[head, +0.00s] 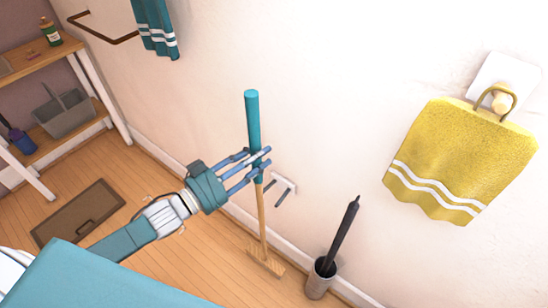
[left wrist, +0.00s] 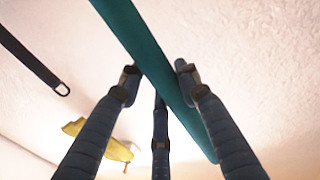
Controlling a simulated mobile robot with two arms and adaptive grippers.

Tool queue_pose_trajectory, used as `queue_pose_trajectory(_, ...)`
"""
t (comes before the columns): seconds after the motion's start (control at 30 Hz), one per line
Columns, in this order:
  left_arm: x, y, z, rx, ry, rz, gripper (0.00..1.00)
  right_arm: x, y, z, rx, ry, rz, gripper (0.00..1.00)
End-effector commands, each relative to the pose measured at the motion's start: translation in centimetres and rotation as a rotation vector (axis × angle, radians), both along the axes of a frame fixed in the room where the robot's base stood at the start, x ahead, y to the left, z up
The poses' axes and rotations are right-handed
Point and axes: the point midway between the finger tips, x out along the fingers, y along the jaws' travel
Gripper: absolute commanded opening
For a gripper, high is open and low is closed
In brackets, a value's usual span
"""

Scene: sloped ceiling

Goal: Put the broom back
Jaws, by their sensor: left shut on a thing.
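The broom (head: 253,115) stands nearly upright near the wall, with a teal upper handle, a wooden lower stick and a bristle head (head: 266,263) low at the floor. Whether the bristles touch the floor is not clear. My left gripper (head: 258,164) is shut around the lower part of the teal grip. In the left wrist view the teal handle (left wrist: 150,60) runs diagonally between my blue fingers (left wrist: 157,85). A pale wall holder with two prongs (head: 283,188) is just right of the broom, apart from it in the picture. My right gripper is not in view.
A dark-handled brush (head: 342,235) stands in a grey cup (head: 320,279) to the right. A yellow towel (head: 455,160) hangs on the wall, and a teal towel (head: 155,28) hangs at upper left. A wooden shelf (head: 40,62) and brown mat (head: 78,212) are at left.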

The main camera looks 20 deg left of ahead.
Motion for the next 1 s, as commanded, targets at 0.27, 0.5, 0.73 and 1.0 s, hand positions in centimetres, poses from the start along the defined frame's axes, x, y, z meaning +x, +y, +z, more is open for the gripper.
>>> queue_pose_trajectory(0.27,4.0,-1.5,0.3,-0.001,-0.005,-0.001,0.03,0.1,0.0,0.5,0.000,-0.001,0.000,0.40)
queue_pose_trajectory(0.5,5.8,-2.1,0.3,-0.003,-0.004,-0.001,0.03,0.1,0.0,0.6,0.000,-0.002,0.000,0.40)
queue_pose_trajectory(0.73,6.1,-2.2,-1.0,-0.002,-0.002,0.000,0.03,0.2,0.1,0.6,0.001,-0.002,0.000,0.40)
queue_pose_trajectory(1.0,6.1,-2.2,-2.8,-0.002,-0.003,-0.001,0.03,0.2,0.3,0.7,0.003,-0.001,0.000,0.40)
